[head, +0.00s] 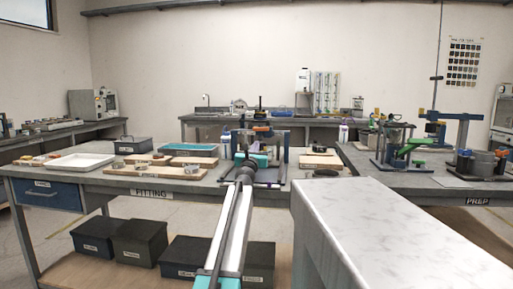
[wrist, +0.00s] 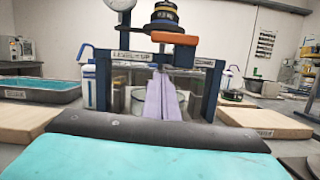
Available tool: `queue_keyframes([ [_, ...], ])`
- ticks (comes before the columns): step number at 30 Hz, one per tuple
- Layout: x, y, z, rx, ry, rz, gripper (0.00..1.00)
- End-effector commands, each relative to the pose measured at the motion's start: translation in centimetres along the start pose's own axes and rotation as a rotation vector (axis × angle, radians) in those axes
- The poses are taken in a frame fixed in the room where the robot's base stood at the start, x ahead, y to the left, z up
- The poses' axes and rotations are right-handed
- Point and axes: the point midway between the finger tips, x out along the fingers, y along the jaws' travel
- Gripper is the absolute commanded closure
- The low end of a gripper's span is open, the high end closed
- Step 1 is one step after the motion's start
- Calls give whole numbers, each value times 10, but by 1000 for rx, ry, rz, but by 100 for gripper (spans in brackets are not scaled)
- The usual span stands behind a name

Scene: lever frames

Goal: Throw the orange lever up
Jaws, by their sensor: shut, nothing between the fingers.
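The orange lever (wrist: 174,38) shows in the wrist view as a short bar lying nearly level, in front of a dark blue frame (wrist: 211,92) with a "LEVER = UP" label (wrist: 133,56). In the head view the orange lever (head: 262,129) is small and partly hidden among the frame's parts. My gripper (wrist: 161,76) has two lavender fingers, shut together with nothing between them. The fingertips appear just below the lever's left part in the wrist view. I cannot tell whether they touch it. In the head view my arm hides part of the frame.
A black round stack with a yellow band (wrist: 164,15) stands above the lever, and a round gauge (wrist: 120,4) is at upper left. Wooden boards (wrist: 265,122) lie either side of the frame. A pale marble-topped block (head: 400,230) stands right of my arm.

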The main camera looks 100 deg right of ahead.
Motion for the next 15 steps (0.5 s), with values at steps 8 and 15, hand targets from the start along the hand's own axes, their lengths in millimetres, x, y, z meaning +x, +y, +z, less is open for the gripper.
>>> queue_keyframes([
  [8,-30,2,2,0,0,3,100],
  [15,-52,3,2,1,0,3,100],
])
